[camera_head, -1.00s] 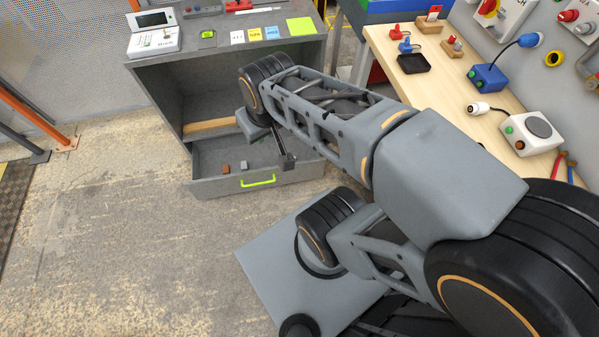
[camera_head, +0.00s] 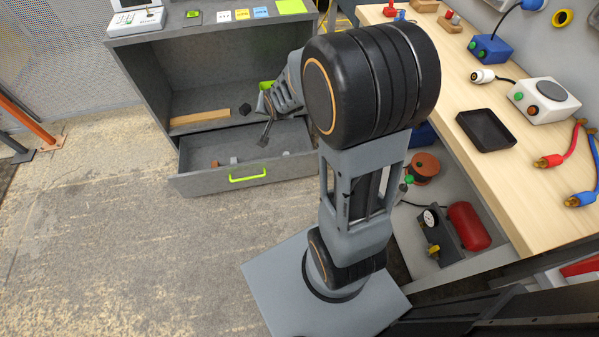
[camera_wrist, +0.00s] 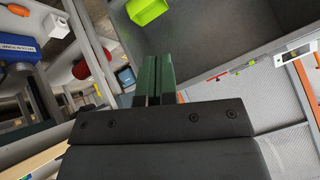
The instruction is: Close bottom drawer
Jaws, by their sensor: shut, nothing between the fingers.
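The bottom drawer (camera_head: 205,186) of the grey cabinet is pulled out, with its yellow-green handle (camera_head: 247,178) on the front panel. A few small pieces lie inside it, including a light grey one (camera_head: 234,160). My gripper (camera_head: 264,139) is over the back right part of the drawer, behind the front panel and away from the handle. I cannot tell whether it touches the drawer. In the wrist view the fingers (camera_wrist: 157,76) are together and empty, and the handle does not show there.
The cabinet shelf above the drawer holds a wooden strip (camera_head: 200,118), a dark block (camera_head: 245,109) and a green bin (camera_head: 267,86), also in the wrist view (camera_wrist: 147,10). A wooden workbench (camera_head: 440,80) stands at the right. The floor before the drawer is clear.

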